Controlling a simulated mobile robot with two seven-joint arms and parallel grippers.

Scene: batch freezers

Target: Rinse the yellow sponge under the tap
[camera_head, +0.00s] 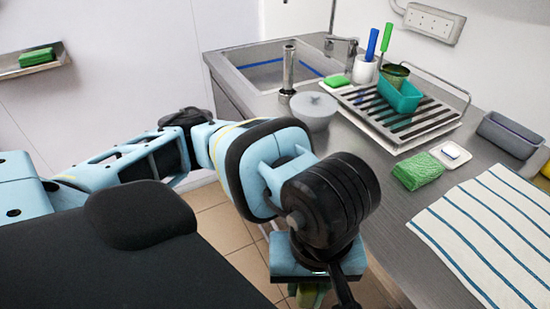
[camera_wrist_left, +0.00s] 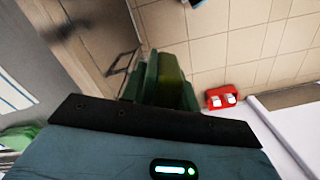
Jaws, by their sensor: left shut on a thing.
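My left gripper (camera_head: 310,294) hangs low in front of the counter, at the bottom of the head view, mostly hidden by my own wrist. In the left wrist view its dark green fingers (camera_wrist_left: 168,88) are shut on the sponge (camera_wrist_left: 171,70), which looks olive-yellow in shadow. A yellow-green bit of the sponge also shows at the bottom of the head view. The sink (camera_head: 262,66) is at the back left of the counter, with the tap (camera_head: 350,48) at its right side. The gripper is well below and in front of the sink. My right gripper is not in view.
The counter's front edge lies close to my arm.

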